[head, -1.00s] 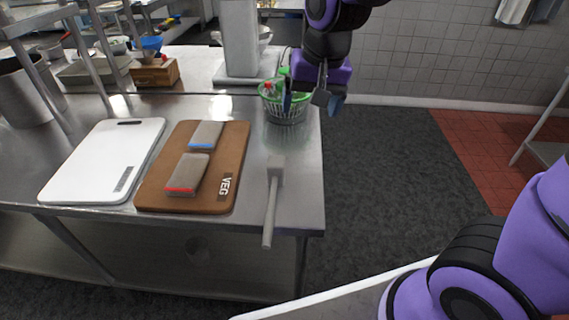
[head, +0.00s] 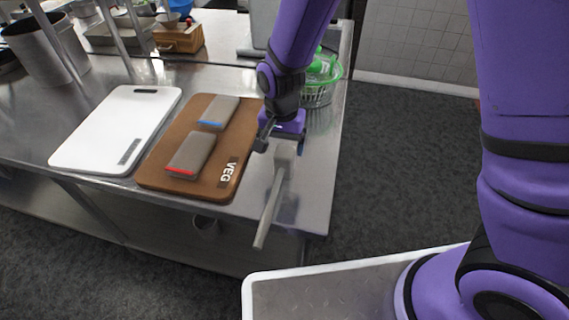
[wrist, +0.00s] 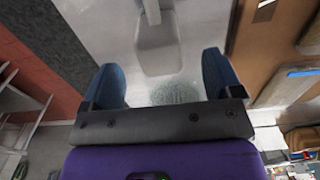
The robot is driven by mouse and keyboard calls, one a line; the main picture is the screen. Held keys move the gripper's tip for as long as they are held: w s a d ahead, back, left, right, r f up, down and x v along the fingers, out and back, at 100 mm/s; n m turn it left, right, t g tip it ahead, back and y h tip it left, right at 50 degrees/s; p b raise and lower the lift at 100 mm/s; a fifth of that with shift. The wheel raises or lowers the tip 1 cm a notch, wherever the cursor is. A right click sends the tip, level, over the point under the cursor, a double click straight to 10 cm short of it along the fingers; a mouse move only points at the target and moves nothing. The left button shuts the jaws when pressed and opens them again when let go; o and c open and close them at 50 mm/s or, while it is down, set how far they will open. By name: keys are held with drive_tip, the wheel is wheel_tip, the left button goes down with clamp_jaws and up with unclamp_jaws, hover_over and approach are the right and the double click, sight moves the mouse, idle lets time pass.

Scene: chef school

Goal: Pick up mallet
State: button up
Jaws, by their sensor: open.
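The mallet (head: 270,205) is grey. It lies on the steel table near its right front corner, with its handle reaching out over the front edge. My gripper (head: 268,140) is above the table beside the mallet head. In the wrist view my gripper (wrist: 164,85) has its two blue fingers apart, with the mallet head (wrist: 157,50) showing ahead and between them. I see no contact with the mallet.
A brown cutting board (head: 156,177) with two grey blocks (head: 191,153) lies left of the mallet. A white board (head: 90,150) lies further left. A green-rimmed basket (head: 318,95) with bottles stands behind the mallet.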

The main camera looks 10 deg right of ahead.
sight(283, 165)
drive_tip(key=shift+s+f, duration=0.15)
drive_tip(key=shift+f, duration=1.8)
drive_tip(key=shift+s+f, duration=0.1)
drive_tip(key=shift+f, duration=1.8)
drive_tip(key=c, duration=1.3)
drive_tip(key=shift+r, duration=0.1)
